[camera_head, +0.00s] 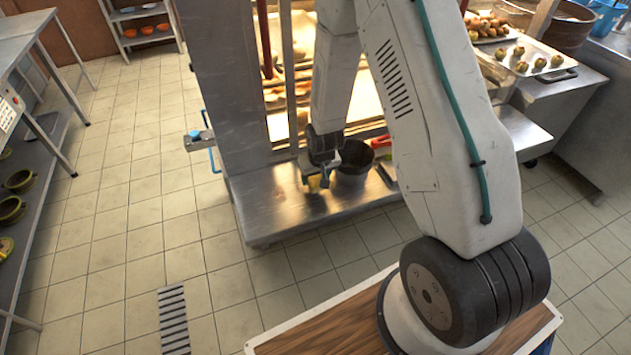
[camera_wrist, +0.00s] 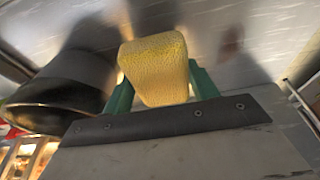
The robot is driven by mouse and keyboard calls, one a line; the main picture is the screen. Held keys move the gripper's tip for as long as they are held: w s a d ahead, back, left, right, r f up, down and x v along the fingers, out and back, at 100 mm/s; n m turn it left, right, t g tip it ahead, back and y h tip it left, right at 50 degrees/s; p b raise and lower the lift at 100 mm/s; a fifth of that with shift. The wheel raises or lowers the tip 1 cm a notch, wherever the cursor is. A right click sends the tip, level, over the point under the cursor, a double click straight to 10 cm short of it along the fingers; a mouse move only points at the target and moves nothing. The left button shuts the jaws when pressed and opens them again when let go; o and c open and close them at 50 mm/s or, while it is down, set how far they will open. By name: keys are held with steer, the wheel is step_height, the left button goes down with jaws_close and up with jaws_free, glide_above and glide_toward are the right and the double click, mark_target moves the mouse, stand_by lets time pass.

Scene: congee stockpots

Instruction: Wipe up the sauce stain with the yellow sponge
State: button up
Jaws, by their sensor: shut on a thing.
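The yellow sponge (camera_wrist: 153,62) is held between the green fingers of my gripper (camera_wrist: 161,88) in the wrist view. In the head view my gripper (camera_head: 319,172) is over the low steel shelf (camera_head: 275,212), with a little yellow of the sponge (camera_head: 314,184) showing beneath it. I cannot tell whether the sponge touches the shelf. No sauce stain can be made out clearly; a blurred brownish smudge (camera_wrist: 231,42) on the metal in the wrist view may be the stain or a reflection.
A dark pot (camera_head: 354,160) stands on the shelf just right of my gripper; it also shows in the wrist view (camera_wrist: 58,98). A red item (camera_head: 381,141) lies behind it. A blue-handled fixture (camera_head: 199,141) juts out at left.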

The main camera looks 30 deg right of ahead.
mark_target(317, 176)
steer(key=shift+r, duration=1.85)
